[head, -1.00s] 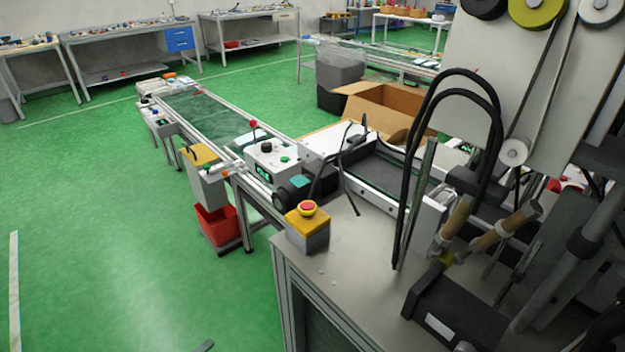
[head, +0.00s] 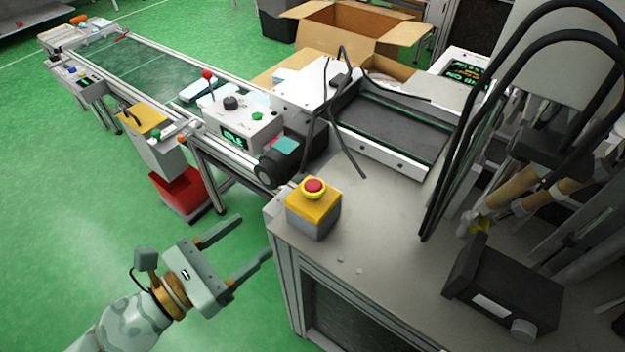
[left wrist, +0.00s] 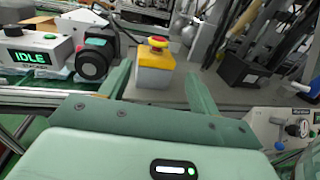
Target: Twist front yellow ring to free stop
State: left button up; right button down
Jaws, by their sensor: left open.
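The yellow ring (head: 314,195) surrounds a red mushroom button (head: 314,186) on a yellow-topped grey box (head: 312,222) at the front left corner of the machine table. In the left wrist view the ring (left wrist: 157,43) and the box (left wrist: 154,75) stand ahead, between my finger directions. My left gripper (head: 254,243) is open and empty, left of the table corner and apart from the box. In the left wrist view its fingers (left wrist: 160,87) spread to either side of the box. My right gripper is not in view.
A white control box (head: 239,126) with a green display and a conveyor (head: 150,72) lie behind and left. A red bin (head: 182,192) stands on the floor. A black device (head: 503,290) sits right on the grey table (head: 390,230). Black cables hang above.

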pick_arm(q)
jog(key=p, duration=0.4)
send_near(304, 194)
jog(key=x, duration=1.2)
jog(key=shift+w+d, duration=0.15)
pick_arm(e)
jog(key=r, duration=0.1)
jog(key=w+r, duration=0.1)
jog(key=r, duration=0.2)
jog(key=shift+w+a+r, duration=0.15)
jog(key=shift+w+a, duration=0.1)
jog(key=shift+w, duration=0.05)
pick_arm(q)
jog(key=c, duration=1)
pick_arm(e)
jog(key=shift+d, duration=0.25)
